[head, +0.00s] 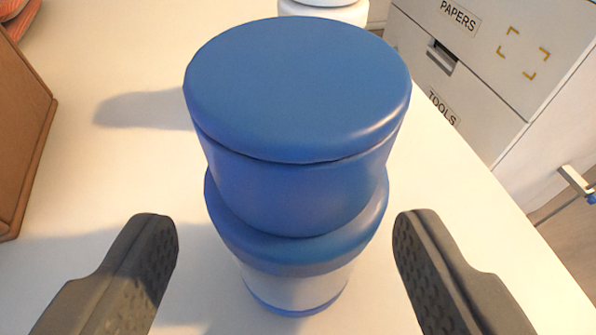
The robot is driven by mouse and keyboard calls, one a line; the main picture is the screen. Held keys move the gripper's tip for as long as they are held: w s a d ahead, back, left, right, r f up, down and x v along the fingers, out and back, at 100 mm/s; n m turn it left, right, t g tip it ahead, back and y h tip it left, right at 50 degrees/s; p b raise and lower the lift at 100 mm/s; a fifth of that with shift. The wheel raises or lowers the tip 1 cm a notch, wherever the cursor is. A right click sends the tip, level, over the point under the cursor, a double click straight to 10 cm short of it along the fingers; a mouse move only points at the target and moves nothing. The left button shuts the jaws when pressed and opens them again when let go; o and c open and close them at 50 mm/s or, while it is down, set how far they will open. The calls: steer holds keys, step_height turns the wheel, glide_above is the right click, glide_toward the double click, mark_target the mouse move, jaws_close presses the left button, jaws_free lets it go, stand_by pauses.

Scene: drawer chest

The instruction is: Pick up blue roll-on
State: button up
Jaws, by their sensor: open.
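The blue roll-on (300,100) stands upright on the pale surface, large in the middle of the head view. It has a wide blue cap, a blue shoulder and a whitish lower body with a blue base rim. My gripper (285,240) is open, with one dark finger on each side of the roll-on in the picture. Gaps show between the fingers and the roll-on, and neither finger appears to touch it. I cannot tell how far in depth the fingertips are from it.
A white object (325,10) stands behind the roll-on, partly hidden. A brown wooden box (22,130) is at the left edge, with a reddish thing (15,20) behind it. White drawers (470,60) labelled PAPERS and TOOLS stand at the upper right, beyond the surface's right edge.

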steer(key=shift+b+x, duration=0.35)
steer(key=shift+x, duration=1.95)
steer(key=shift+w+d+r, duration=0.1)
steer(key=shift+d+r, duration=0.1)
steer(key=shift+f, duration=0.1)
steer(key=c, duration=1.1)
